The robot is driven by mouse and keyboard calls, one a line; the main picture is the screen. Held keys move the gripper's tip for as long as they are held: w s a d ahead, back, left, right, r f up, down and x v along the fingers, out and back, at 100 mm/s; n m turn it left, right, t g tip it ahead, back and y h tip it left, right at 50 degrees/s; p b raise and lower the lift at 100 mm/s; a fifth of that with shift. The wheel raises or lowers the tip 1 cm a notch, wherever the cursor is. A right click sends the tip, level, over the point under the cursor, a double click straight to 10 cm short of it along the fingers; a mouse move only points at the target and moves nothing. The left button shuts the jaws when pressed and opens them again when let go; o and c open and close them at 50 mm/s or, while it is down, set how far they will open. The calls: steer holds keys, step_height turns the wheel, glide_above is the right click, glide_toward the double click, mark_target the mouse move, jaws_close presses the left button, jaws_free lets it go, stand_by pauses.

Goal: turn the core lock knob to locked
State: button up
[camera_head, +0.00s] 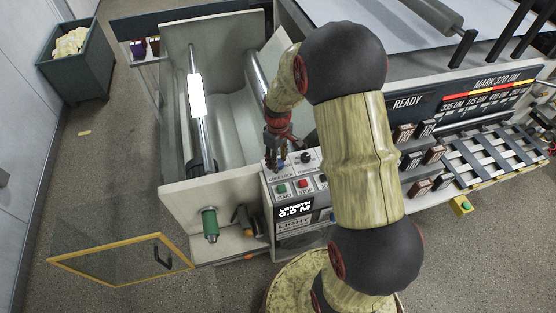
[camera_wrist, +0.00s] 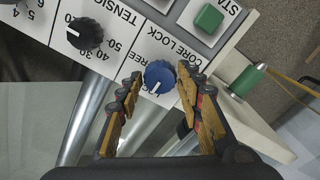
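The core lock knob (camera_wrist: 160,77) is blue, with a white pointer line, and sits on a white panel under the printed words CORE LOCK. The word FREE is printed at its left in the wrist view; another label below it is partly hidden. The pointer line slants toward the lower left of that view. My gripper (camera_wrist: 159,78) is open, one finger on each side of the knob, with small gaps showing; I cannot tell whether it touches. In the head view my gripper (camera_head: 276,155) points down over the control panel and mostly hides the knob.
A black tension knob (camera_wrist: 85,33) sits beside the blue knob. A green start button (camera_wrist: 208,18) is on the same panel. In the head view a red stop button (camera_head: 303,184) lies close by. A green cylinder (camera_head: 210,224) sticks out of the machine's front wall.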

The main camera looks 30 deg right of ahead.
steer(key=shift+o, duration=1.4)
step_height(320, 180, up, 12)
steer(key=s+a+r+m+t+b, duration=0.2)
steer(key=s+a+b, duration=0.4)
steer(key=s, duration=0.4)
steer(key=s+a+r+m+t+b, duration=0.1)
steer(key=s+a+r+t+b, duration=0.1)
steer(key=s+a+b, duration=0.5)
steer(key=s+a+t, duration=0.1)
steer(key=s, duration=0.2)
steer(key=shift+m+t+b, duration=0.3)
steer(key=shift+m, duration=0.1)
